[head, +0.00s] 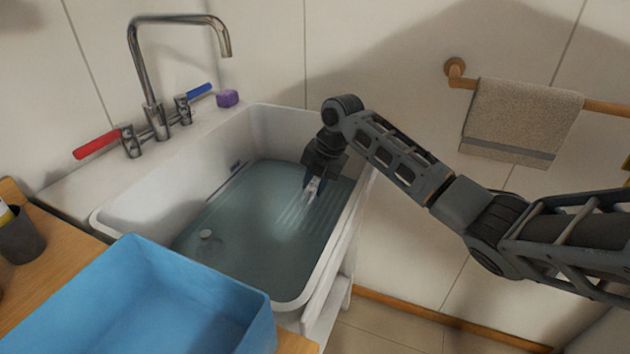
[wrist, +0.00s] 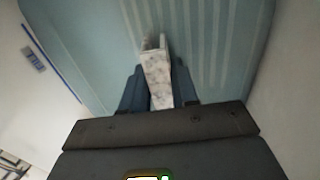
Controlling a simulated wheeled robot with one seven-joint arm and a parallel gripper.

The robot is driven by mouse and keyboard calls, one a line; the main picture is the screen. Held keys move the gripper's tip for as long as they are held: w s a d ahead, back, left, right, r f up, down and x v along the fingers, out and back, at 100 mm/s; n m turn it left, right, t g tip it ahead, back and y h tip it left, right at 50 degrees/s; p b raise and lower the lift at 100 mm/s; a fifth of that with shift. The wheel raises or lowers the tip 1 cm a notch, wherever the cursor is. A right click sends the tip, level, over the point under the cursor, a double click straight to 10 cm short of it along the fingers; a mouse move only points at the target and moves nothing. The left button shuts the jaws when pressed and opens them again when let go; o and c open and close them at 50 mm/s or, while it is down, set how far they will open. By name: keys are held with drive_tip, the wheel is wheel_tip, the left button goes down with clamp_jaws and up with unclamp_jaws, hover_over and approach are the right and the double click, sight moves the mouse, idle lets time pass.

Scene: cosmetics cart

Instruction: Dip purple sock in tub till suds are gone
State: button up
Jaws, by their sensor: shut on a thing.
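The white tub (head: 110,217) is a basin of clear bluish water with a ribbed floor at its right side. My gripper (head: 314,180) is over the right part of the tub, pointing down. It is shut on a whitish, mottled sock-like thing (head: 312,190), which hangs below the fingers. In the wrist view this thing (wrist: 157,75) sits between the two dark blue fingers, with a squarish open-looking end. No purple shows on it. I cannot tell whether its lower end is in the water or just above it.
A steel faucet (head: 140,65) with red and blue handles stands behind the tub at left. A small purple block (head: 227,98) sits on the back ledge. A blue bin (head: 140,262) stands in front. A towel (head: 520,115) hangs on the right wall.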

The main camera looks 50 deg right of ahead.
drive_tip(key=shift+f, duration=0.25)
drive_tip(key=shift+w+d, duration=0.15)
drive_tip(key=shift+d, duration=0.25)
idle(0.3)
drive_tip(key=shift+a+p, duration=0.35)
drive_tip(key=shift+a, duration=0.05)
idle(1.5)
wheel_tip(320, 180, up, 23)
drive_tip(key=p, duration=1.5)
idle(1.0)
